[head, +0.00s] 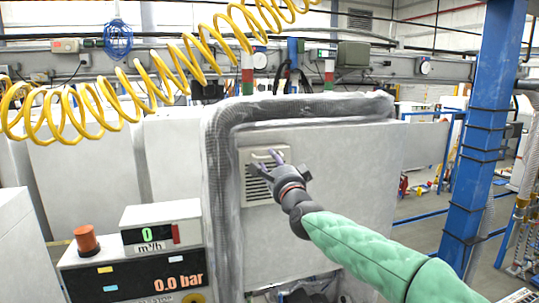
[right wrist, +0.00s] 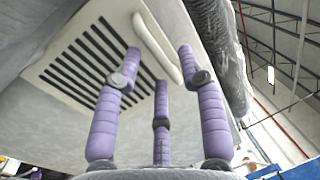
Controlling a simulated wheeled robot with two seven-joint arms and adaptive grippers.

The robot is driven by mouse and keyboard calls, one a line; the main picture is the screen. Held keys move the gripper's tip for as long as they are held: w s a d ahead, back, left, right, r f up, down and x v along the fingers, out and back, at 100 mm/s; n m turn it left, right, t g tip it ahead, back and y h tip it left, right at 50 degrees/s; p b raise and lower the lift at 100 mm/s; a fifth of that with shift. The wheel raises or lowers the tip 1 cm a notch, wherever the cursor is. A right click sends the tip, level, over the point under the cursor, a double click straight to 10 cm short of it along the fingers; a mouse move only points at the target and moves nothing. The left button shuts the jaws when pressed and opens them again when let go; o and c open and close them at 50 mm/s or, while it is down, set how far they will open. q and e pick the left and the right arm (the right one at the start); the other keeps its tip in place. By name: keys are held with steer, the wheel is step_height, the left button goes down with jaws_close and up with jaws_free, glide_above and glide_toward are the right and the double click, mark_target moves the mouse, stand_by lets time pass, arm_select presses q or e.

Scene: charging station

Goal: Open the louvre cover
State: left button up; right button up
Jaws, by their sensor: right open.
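The louvre cover (head: 257,188) is a pale panel with dark slats on the front of the grey cabinet, and it looks closed. It also shows in the right wrist view (right wrist: 60,82), with its slats at the left. A pale bar handle (right wrist: 157,48) runs along the cover near one edge. My right gripper (head: 270,161) is at the upper part of the cover. In the right wrist view its three purple fingers (right wrist: 160,62) are spread, with the handle showing between the two outer fingertips. I cannot tell whether they touch it. My left gripper is not in view.
A thick grey hose (head: 222,180) frames the cabinet's left side and top. A coiled yellow hose (head: 150,75) hangs across the upper left. A display box reading 0.0 bar (head: 135,275) stands at lower left. A blue post (head: 483,130) rises at right.

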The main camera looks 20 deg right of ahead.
steer(key=shift+w+a+r+p, duration=0.1)
steer(key=shift+w+r+p, duration=0.1)
steer(key=shift+w, duration=0.5)
steer(key=shift+w+r+p, duration=0.1)
steer(key=shift+w+p, duration=0.1)
steer(key=shift+w, duration=0.5)
steer(key=shift+f, duration=0.1)
jaws_close()
